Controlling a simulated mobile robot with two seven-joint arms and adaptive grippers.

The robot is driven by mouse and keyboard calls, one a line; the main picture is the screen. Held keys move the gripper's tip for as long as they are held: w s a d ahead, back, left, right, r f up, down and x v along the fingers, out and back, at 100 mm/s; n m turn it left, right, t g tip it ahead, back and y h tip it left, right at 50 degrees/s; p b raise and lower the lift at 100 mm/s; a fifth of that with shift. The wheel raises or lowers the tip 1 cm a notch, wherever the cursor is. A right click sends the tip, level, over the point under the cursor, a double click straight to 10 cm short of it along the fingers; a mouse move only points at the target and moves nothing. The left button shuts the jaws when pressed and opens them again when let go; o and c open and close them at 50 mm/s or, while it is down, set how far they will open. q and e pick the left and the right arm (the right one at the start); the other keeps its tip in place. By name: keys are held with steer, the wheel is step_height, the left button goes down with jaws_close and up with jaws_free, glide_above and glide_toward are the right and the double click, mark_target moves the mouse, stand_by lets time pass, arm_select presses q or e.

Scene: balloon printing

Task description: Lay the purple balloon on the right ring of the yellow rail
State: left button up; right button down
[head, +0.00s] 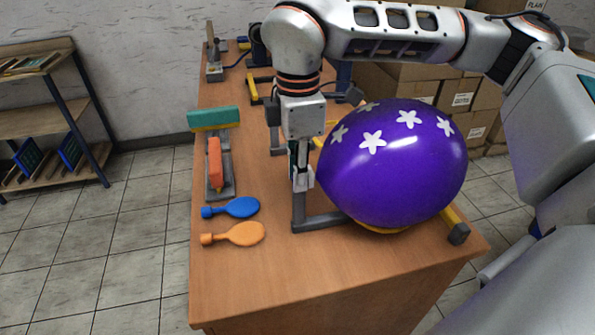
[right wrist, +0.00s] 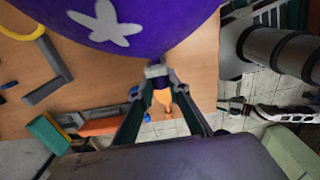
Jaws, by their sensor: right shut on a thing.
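The inflated purple balloon (head: 395,170) has white stars and is at the right of the wooden table in the head view. It also fills the top of the right wrist view (right wrist: 150,18). My right gripper (head: 302,178) is shut on the balloon's neck (right wrist: 156,72), at the balloon's left side. The yellow rail (head: 452,216) shows at the balloon's lower right. A yellow curve (head: 380,230) shows just under the balloon, whose body hides most of the rail. I cannot tell whether they touch.
A blue flat balloon (head: 238,208) and an orange one (head: 240,233) lie at the table's left. A grey tool with a teal-topped head (head: 214,118) stands behind them. Grey brackets (head: 322,221) stand by the rail. The table's front is clear.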

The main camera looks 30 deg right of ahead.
steer(key=c, duration=1.8)
jaws_free()
steer(key=shift+c, duration=0.2)
step_height(320, 180, up, 12)
